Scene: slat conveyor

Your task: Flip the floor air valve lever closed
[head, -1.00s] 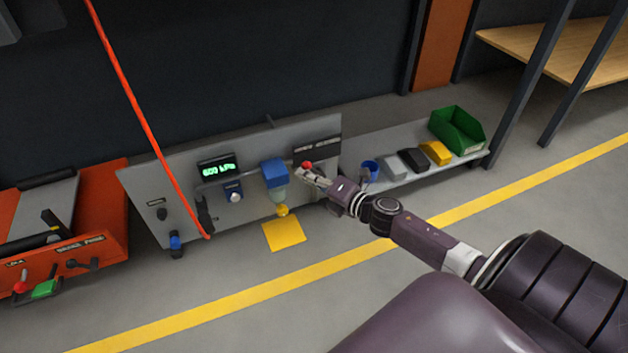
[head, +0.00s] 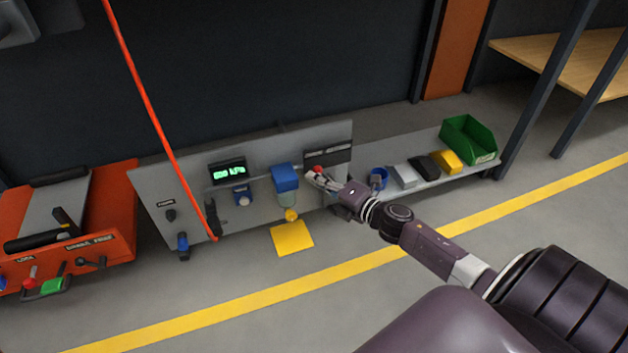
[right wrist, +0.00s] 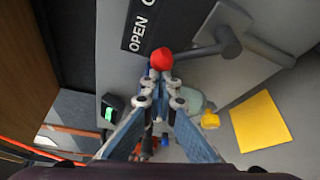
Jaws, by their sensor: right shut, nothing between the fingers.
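The valve lever is a grey handle with a red knob (head: 318,169) on a grey panel. In the right wrist view its grey arm (right wrist: 195,52) runs from a pivot at the right to the red knob (right wrist: 161,60), beside a dark label plate (right wrist: 143,25) reading OPEN, with a second word cut off. My right gripper (head: 314,179) is shut and empty, its fingertips at the knob. In the right wrist view the gripper tips (right wrist: 160,82) sit just below the knob; I cannot tell whether they touch it. My left gripper is not in view.
The panel (head: 262,213) also carries a lit green display (head: 228,171) and a blue-topped filter bowl (head: 285,178). A red hose (head: 150,110) hangs at the left. A low shelf with a green bin (head: 469,140) stands right.

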